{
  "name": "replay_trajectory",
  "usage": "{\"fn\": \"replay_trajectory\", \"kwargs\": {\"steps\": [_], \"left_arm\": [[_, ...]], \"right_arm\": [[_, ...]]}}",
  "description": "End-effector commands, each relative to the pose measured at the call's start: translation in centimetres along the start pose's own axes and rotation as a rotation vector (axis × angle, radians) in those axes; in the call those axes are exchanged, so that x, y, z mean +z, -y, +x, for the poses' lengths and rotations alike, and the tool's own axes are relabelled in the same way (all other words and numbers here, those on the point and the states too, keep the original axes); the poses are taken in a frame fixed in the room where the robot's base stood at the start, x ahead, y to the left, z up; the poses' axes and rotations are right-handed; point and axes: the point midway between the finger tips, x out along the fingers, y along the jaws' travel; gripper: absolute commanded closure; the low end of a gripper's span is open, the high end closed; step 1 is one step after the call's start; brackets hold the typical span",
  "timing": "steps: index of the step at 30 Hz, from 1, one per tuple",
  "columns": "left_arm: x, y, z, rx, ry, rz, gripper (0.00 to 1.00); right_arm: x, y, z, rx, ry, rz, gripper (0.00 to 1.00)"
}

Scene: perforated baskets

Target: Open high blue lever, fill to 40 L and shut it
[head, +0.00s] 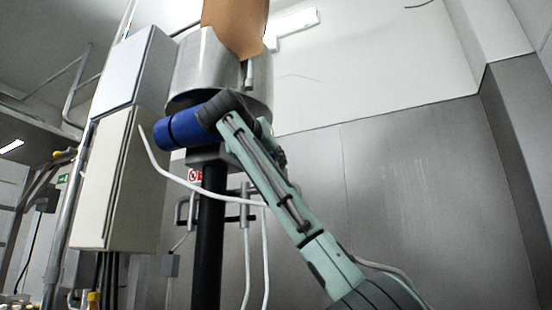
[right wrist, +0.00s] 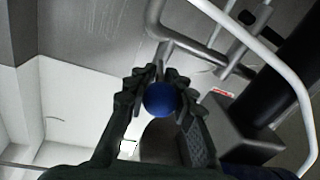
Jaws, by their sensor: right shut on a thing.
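In the right wrist view, a round blue knob (right wrist: 160,98), likely the end of the high blue lever, sits between the dark fingers of my right gripper (right wrist: 160,82). The gripper is shut on it. In the head view my right arm reaches up from the lower right to the underside of a metal drum (head: 195,68). No litre reading shows in either view. My left gripper is in neither view.
A brown panel-like piece (head: 234,25) rises above the drum. A black column (head: 208,240) stands below it, with metal pipe handles and pale hoses (head: 160,165). Grey cabinets (head: 125,180) hang at the left. The wall at the right is bare.

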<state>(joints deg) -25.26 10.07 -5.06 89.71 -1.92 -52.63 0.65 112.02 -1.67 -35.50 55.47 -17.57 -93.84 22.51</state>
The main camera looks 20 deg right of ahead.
Motion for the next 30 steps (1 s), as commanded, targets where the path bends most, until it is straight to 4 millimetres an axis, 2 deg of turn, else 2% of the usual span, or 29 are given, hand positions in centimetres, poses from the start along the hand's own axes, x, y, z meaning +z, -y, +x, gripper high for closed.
{"fn": "replay_trajectory", "kwargs": {"steps": [12,26,27,30], "left_arm": [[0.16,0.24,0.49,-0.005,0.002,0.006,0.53],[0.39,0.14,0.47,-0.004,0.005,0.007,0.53],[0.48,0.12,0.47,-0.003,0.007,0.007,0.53],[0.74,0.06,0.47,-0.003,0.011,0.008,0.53]], "right_arm": [[-0.22,0.74,0.70,0.126,0.023,-0.001,1.00],[-0.29,0.71,0.81,0.139,0.024,0.001,1.00],[-0.29,0.71,0.82,0.139,0.024,0.001,0.77],[-0.28,0.70,0.82,0.139,0.025,0.001,0.64]]}}
